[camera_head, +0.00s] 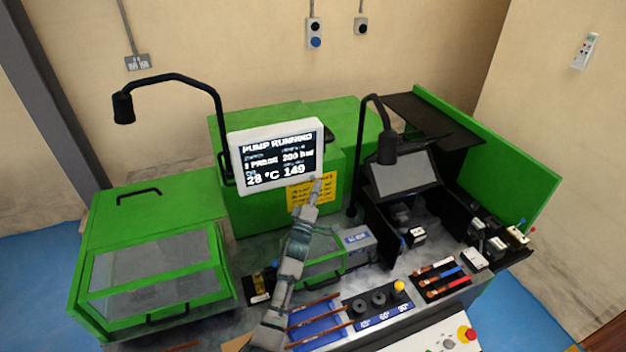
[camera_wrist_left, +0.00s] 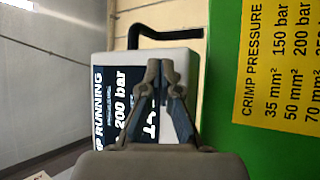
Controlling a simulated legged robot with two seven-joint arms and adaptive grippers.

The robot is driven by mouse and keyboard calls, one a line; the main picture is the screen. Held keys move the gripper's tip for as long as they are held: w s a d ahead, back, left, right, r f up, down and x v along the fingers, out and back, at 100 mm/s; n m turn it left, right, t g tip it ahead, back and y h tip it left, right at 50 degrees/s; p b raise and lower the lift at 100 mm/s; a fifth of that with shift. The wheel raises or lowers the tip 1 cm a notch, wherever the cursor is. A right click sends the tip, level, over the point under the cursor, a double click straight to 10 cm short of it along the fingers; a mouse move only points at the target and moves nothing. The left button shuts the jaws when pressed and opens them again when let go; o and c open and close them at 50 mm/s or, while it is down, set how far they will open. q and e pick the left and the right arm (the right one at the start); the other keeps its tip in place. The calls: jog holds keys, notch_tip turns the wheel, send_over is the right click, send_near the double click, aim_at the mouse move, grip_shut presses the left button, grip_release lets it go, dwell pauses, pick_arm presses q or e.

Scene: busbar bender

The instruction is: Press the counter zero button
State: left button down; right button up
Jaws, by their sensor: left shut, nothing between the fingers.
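The white-framed display (camera_head: 262,150) stands at the middle of the green machine. It reads PUMP RUNNING, 200 bar, 28 °C and 149. My left gripper (camera_head: 316,183) is shut and empty, just below the display's lower right corner and in front of the yellow label (camera_head: 300,196). In the left wrist view, the closed fingertips (camera_wrist_left: 160,68) overlap the display (camera_wrist_left: 107,110), which appears turned sideways, and cover part of its number. I cannot tell whether they touch it. No button marked counter zero can be made out. My right gripper is not in view.
Black lamps on bent arms stand at left (camera_head: 123,107) and right (camera_head: 387,147) of the display. A clear-lidded green box (camera_head: 155,262) is at left. A white panel with a red button (camera_head: 466,334) is at lower right. A yellow pressure chart (camera_wrist_left: 278,65) is beside the gripper.

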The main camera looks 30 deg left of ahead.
pick_arm(q)
jog(key=shift+d, duration=0.25)
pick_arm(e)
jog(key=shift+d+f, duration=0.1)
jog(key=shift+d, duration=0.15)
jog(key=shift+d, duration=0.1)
pick_arm(q)
jog(key=shift+a, duration=0.3)
jog(key=shift+a, duration=0.1)
jog(key=shift+w+a+r, duration=0.1)
jog(key=shift+w+r, duration=0.05)
jog(key=shift+w, duration=0.1)
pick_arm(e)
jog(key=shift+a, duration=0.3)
pick_arm(q)
jog(key=shift+w+a, duration=0.1)
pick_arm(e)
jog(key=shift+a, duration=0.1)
